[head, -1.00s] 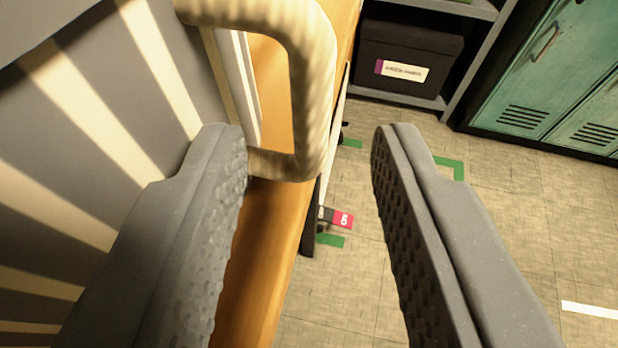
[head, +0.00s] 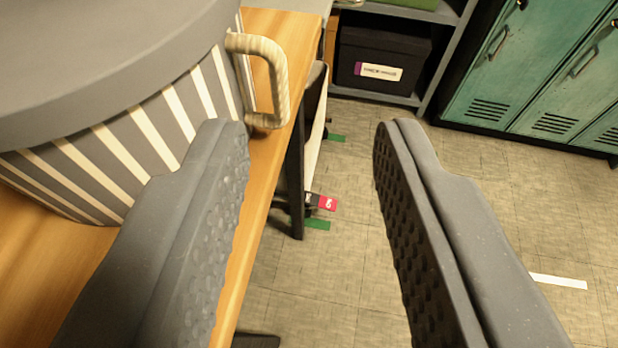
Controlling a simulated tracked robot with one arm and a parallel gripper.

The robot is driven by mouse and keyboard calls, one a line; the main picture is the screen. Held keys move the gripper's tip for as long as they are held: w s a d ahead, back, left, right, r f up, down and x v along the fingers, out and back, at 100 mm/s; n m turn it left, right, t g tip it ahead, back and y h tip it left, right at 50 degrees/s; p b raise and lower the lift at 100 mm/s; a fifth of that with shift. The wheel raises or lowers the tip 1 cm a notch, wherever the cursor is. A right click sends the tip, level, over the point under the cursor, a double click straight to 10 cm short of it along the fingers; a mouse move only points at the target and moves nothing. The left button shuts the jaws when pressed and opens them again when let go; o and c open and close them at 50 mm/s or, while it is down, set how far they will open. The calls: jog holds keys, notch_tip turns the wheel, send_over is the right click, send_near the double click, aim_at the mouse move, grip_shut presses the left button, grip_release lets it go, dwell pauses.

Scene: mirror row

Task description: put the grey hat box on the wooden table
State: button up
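The grey hat box (head: 120,140), with cream stripes and a grey lid, stands on the wooden table (head: 245,240) at the left of the view. Its cream rope-like handle (head: 279,80) sticks out at its right side, over the table's edge. My gripper (head: 300,140) is wide open and empty. Its left finger overlaps the box's lower right side in the picture, and its right finger is over the floor. The handle is ahead of the fingertips, apart from the right finger. The box's left part is out of view.
A shelf at the back holds a black box (head: 382,58) with a label. Green lockers (head: 545,80) stand at the far right. A red tag (head: 327,203) and green floor marks show beside the dark table leg (head: 296,180).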

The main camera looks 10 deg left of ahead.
jog(key=s+d+r+m+h, duration=0.1)
jog(key=s+d+r, duration=0.15)
jog(key=r, duration=0.45)
jog(key=s+d+r+t, duration=0.1)
jog(key=s+d+r, duration=0.15)
jog(key=r, duration=0.55)
jog(key=s+d+r+m+h, duration=0.1)
jog(key=s+d+r, duration=0.15)
jog(key=r, duration=0.45)
jog(key=s+d+r, duration=0.5)
jog(key=s+r, duration=0.7)
jog(key=shift+s+r+t, duration=0.35)
jog(key=shift+r+t, duration=0.05)
notch_tip(320, 180, up, 5)
jog(key=p, duration=0.4)
jog(key=shift+f+p, duration=0.15)
jog(key=shift+p, duration=0.2)
